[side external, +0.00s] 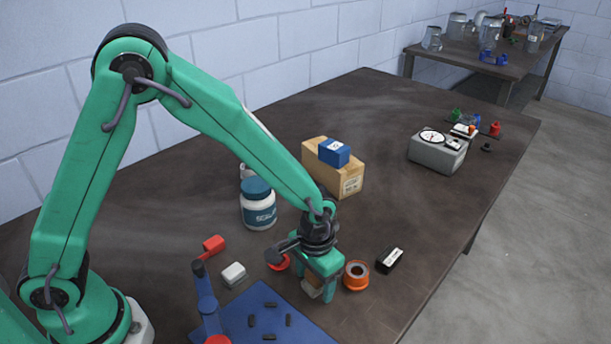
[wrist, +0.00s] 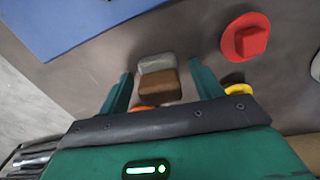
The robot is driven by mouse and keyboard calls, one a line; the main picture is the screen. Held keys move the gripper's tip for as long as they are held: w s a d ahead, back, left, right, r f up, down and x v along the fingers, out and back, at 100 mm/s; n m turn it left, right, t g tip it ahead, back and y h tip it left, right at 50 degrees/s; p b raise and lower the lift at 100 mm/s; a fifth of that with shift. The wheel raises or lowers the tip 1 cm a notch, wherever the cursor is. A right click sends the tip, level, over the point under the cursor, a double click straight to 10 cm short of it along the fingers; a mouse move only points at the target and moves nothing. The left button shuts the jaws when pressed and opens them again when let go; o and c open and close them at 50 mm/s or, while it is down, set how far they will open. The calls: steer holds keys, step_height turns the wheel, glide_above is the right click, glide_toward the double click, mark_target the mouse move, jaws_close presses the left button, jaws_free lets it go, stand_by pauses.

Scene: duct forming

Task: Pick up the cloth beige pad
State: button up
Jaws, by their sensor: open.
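A small beige-brown block, which looks like the cloth beige pad (side external: 313,291), sits low between the fingers of my gripper (side external: 319,283) in the side view, partly hidden by them. In the wrist view the pad (wrist: 157,80) shows a grey-beige face and a brown face. It lies between the two green fingers of my gripper (wrist: 161,79). The gripper is open, with a visible gap between the pad and each finger.
An orange ring-shaped part (side external: 357,275) and a black box (side external: 390,260) stand close on the right. A red knobbed part (wrist: 246,38) is beside the gripper. A whitish block (side external: 234,274) and blue mat (side external: 262,314) lie left. A white jar (side external: 258,208) and cardboard box (side external: 340,175) stand behind.

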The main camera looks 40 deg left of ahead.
steer(key=c, duration=1.1)
steer(key=shift+o, duration=0.2)
steer(key=shift+r, duration=0.1)
steer(key=shift+r, duration=0.7)
steer(key=r, duration=0.3)
steer(key=shift+s+d+r, duration=0.1)
steer(key=shift+s+d, duration=0.2)
steer(key=shift+s, duration=0.05)
steer(key=s+d+r, duration=0.5)
steer(key=s+r, duration=0.1)
steer(key=s, duration=0.3)
steer(key=shift+d+r, duration=0.15)
steer(key=shift+d, duration=0.2)
